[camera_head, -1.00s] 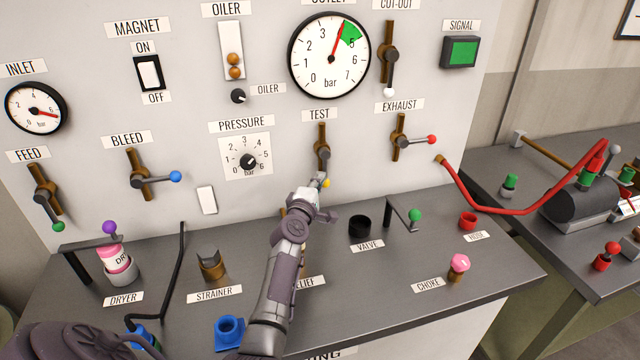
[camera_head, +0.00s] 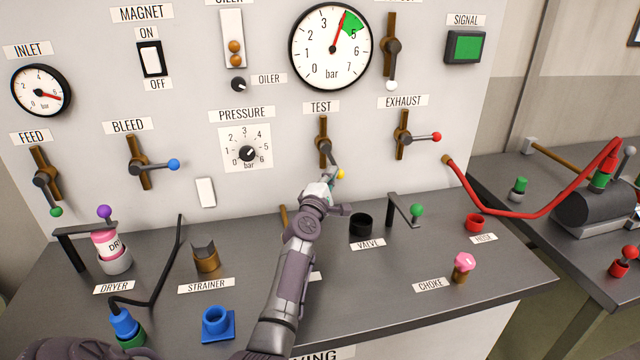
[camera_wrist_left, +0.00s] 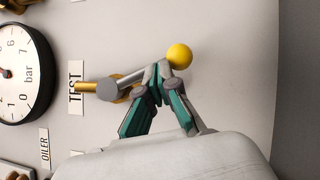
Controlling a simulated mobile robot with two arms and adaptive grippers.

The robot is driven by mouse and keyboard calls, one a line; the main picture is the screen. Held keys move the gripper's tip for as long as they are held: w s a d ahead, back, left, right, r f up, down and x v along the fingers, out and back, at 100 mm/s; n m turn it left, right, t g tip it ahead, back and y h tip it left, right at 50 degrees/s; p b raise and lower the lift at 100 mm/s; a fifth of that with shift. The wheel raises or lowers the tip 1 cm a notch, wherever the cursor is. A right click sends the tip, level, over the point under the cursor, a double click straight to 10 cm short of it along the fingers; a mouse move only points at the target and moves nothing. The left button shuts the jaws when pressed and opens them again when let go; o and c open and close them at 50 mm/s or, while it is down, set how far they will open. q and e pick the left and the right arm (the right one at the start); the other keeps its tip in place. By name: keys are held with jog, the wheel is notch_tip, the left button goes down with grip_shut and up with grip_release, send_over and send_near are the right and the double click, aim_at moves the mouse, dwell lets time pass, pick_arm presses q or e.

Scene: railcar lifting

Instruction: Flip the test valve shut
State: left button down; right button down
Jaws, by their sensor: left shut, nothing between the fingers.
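The test valve (camera_head: 323,131) is a brass pipe on the panel under the TEST label. Its grey lever slants down and to the right and ends in a yellow knob (camera_head: 340,174). My left gripper (camera_head: 333,187) is at the lever's knob end, just below and left of the knob. In the left wrist view the left fingertips (camera_wrist_left: 161,72) are together against the lever's side, close to the yellow knob (camera_wrist_left: 179,56), with nothing held between them. The lever (camera_wrist_left: 131,79) runs from the valve hub to the fingertips. My right gripper is not in view.
The exhaust valve (camera_head: 403,136) with a red knob is to the right. A bracket with a green knob (camera_head: 416,210) and a black valve socket (camera_head: 361,226) stand right of my left gripper. The pressure dial (camera_head: 247,153) is to the left.

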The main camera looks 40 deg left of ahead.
pick_arm(q)
jog(key=w+d+r+n+t+y+b, duration=0.1)
jog(key=w+d+r+n+b, duration=0.2)
jog(key=w+r+b, duration=0.1)
jog(key=shift+y, duration=0.3)
dwell(0.7)
jog(key=shift+w+d, duration=0.1)
dwell(0.6)
jog(key=v, duration=0.7)
jog(key=shift+s, duration=0.25)
jog(key=shift+f, duration=0.1)
